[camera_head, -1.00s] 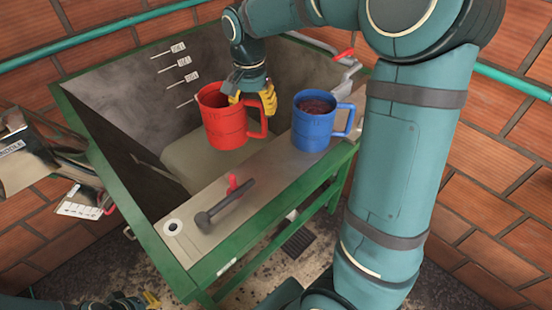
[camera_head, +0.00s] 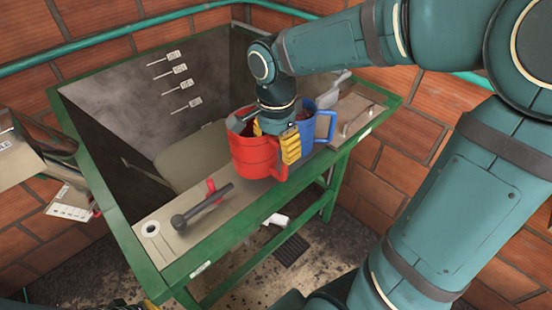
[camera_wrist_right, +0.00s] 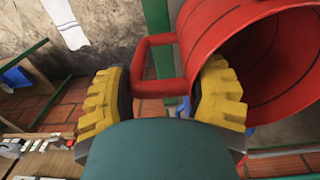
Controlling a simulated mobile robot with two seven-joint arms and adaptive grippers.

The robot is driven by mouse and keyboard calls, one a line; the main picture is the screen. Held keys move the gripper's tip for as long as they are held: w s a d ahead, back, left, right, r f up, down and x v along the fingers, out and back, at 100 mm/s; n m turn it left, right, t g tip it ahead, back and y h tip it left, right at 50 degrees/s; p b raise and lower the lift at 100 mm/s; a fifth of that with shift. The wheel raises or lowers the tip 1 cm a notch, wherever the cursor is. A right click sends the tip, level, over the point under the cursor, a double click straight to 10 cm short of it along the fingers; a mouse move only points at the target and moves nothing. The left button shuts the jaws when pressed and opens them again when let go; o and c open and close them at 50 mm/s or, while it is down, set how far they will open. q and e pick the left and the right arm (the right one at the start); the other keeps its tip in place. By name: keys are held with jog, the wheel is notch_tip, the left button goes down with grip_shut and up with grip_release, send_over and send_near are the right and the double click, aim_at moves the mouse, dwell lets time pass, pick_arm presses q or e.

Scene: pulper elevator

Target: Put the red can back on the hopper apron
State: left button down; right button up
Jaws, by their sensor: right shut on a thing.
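The red can (camera_head: 255,157) hangs from my right gripper (camera_head: 275,140) over the hopper apron (camera_head: 160,214), the pale metal strip along the green front frame. In the right wrist view, the yellow fingers (camera_wrist_right: 165,95) sit either side of the can's red handle (camera_wrist_right: 152,62); the can body (camera_wrist_right: 240,70) shows its open mouth. I cannot tell whether the can's base touches the apron. My left gripper (camera_head: 140,304) is only partly visible at the bottom left edge, its jaws unclear.
A blue can (camera_head: 323,124) stands on the apron just behind and right of the red can, partly hidden. The open hopper (camera_head: 120,150) drops away behind the apron.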

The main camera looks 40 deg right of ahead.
aim_at(278, 173)
jog(key=shift+f, duration=1.8)
jog(key=shift+s, duration=0.1)
jog(key=shift+f, duration=0.15)
jog(key=o, duration=1.3)
jog(key=shift+b, duration=0.3)
notch_tip(278, 173, up, 12)
jog(key=shift+r+p, duration=0.15)
jog(key=shift+p, duration=0.55)
